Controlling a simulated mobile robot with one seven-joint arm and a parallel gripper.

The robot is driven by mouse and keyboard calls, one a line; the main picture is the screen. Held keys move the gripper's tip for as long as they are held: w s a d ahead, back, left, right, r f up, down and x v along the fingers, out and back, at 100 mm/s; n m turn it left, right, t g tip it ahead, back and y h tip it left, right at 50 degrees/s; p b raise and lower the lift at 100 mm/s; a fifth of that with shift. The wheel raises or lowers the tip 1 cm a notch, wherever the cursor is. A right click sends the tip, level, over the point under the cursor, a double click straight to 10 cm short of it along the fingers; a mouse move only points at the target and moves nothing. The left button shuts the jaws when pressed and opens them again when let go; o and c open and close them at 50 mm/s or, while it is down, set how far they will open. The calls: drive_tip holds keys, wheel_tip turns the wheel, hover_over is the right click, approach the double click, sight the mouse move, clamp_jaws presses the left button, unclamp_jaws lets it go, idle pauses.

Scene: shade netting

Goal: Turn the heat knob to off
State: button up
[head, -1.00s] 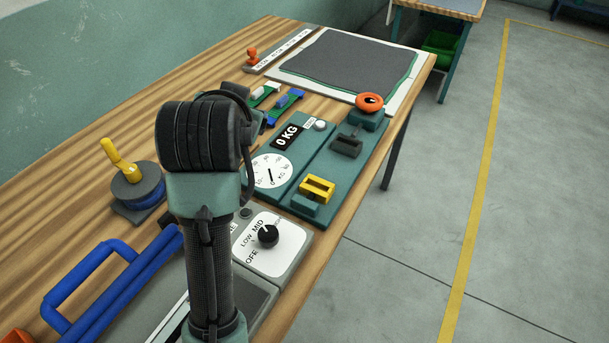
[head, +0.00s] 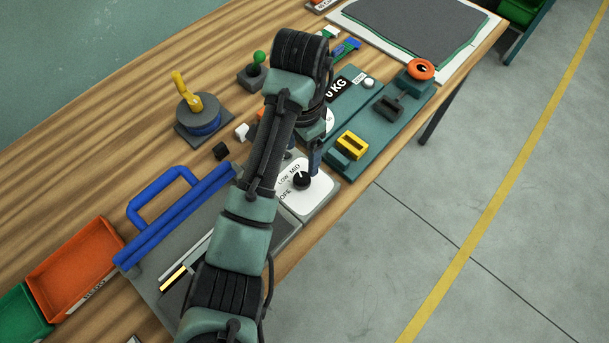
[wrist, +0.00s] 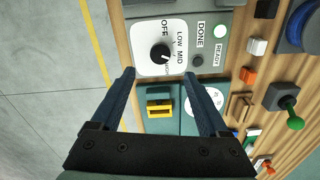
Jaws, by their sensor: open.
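The heat knob (head: 301,181) is a round black knob on a white dial plate marked OFF, LOW, MID and HIGH, at the near edge of the bench. It also shows in the wrist view (wrist: 160,52), where its pale mark seems to point toward HIGH. My gripper (wrist: 158,74) is open and empty, its two dark blue fingers spread apart. In the wrist view the fingertips lie just short of the knob, which sits between their lines. In the head view one finger (head: 315,160) shows beside the dial; my arm hides the other.
A teal panel with a yellow block (head: 352,145) and a black block (head: 388,108) stands beyond the dial. A blue-handled press (head: 180,205) lies left of my arm. DONE and READY labels (wrist: 200,35) are beside the dial. The floor on the right is clear.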

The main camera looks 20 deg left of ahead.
sight(302, 178)
wheel_tip(302, 178, down, 10)
drive_tip(key=shift+f+b, duration=0.1)
drive_tip(key=shift+b, duration=0.6)
clamp_jaws()
